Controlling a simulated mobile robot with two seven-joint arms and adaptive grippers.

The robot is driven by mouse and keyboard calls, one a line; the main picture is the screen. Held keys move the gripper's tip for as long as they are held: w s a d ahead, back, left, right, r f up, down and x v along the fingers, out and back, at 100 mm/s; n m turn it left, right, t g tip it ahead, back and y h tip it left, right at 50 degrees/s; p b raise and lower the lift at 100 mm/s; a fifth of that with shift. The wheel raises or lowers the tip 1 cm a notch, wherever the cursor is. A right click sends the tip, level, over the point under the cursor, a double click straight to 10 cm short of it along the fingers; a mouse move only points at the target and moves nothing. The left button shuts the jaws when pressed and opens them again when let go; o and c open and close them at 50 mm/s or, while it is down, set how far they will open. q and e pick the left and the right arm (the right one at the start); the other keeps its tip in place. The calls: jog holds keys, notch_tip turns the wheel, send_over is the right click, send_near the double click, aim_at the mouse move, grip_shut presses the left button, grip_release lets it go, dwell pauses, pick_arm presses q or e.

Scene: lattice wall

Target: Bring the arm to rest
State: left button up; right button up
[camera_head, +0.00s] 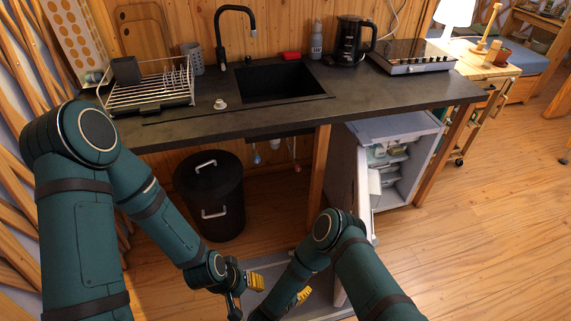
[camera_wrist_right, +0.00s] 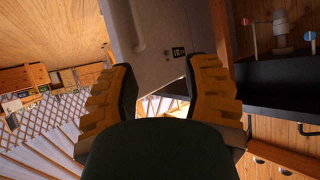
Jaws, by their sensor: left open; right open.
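My left arm (camera_head: 150,200) comes down from the left, and its left gripper (camera_head: 246,284) is low in front of the counter. Its yellow finger pad shows, and the gripper is open and holds nothing I can see. My right arm (camera_head: 355,265) bends at its elbow near the fridge door. Its right gripper (camera_head: 298,297) is low, close to the left one and partly hidden by the arm. In the right wrist view the right gripper (camera_wrist_right: 160,92) is open, with two yellow ridged fingers wide apart and nothing between them. A pale panel lies beyond the fingers.
The small fridge (camera_head: 400,165) stands open under the counter (camera_head: 330,98), its door (camera_head: 363,195) swung out beside my right arm. A black bin (camera_head: 210,190) stands under the counter behind my left forearm. The wooden floor (camera_head: 480,235) at right is clear.

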jog(key=w+d+r+n+g+y+b, duration=0.25)
jog(key=w+y+b, duration=0.2)
jog(key=y, duration=0.35)
jog(key=s+d+r+n+g+y+b, duration=0.1)
jog(key=s+d+r+n+g+b, duration=0.1)
jog(key=s, duration=0.4)
jog(key=s+d+r+n+g+y+b, duration=0.1)
jog(key=s+d+r+n+g, duration=0.1)
jog(key=s, duration=0.4)
jog(key=shift+s+r+g+y+b, duration=0.3)
jog(key=shift+r+g+b, duration=0.1)
jog(key=shift+r+g, duration=0.45)
jog(key=shift+w+r, duration=0.1)
